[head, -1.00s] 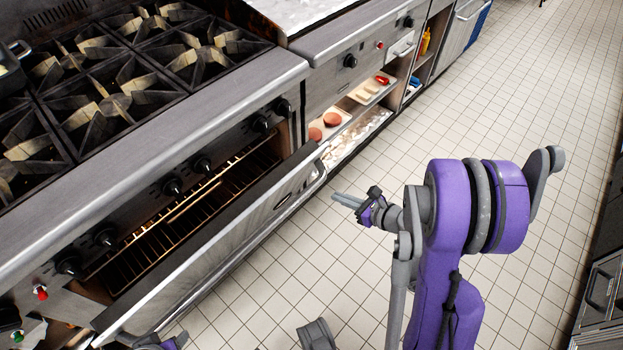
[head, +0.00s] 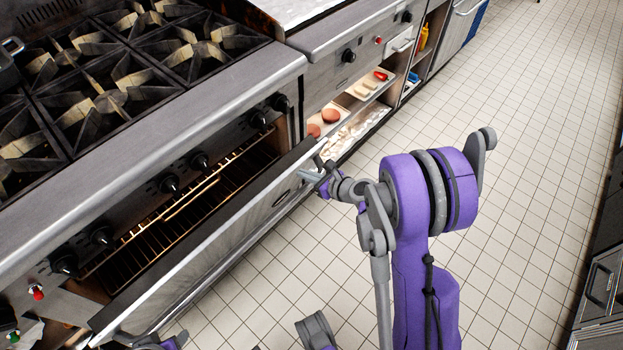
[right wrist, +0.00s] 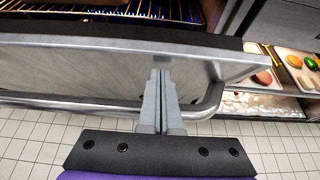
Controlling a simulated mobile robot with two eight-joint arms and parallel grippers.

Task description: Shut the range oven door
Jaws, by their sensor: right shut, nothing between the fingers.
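The range oven door (head: 215,245) is partly open, tilted out from the range front. The lit oven racks (head: 190,200) show behind it. My right gripper (head: 306,175) is shut and empty, at the outer face of the door near its right end. In the right wrist view the shut fingers (right wrist: 160,75) reach over the door's handle bar (right wrist: 60,103) to just below the door's top edge (right wrist: 90,42). I cannot tell whether the tips touch the door. Of my left arm only a small part shows at the bottom edge of the head view; its gripper fingers are not visible.
The range top (head: 110,90) with its burner grates is above the oven, with a row of knobs (head: 199,161) along the front. Right of it, a cabinet has open shelves with trays (head: 365,88) of food. The tiled floor (head: 520,130) is clear to the right.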

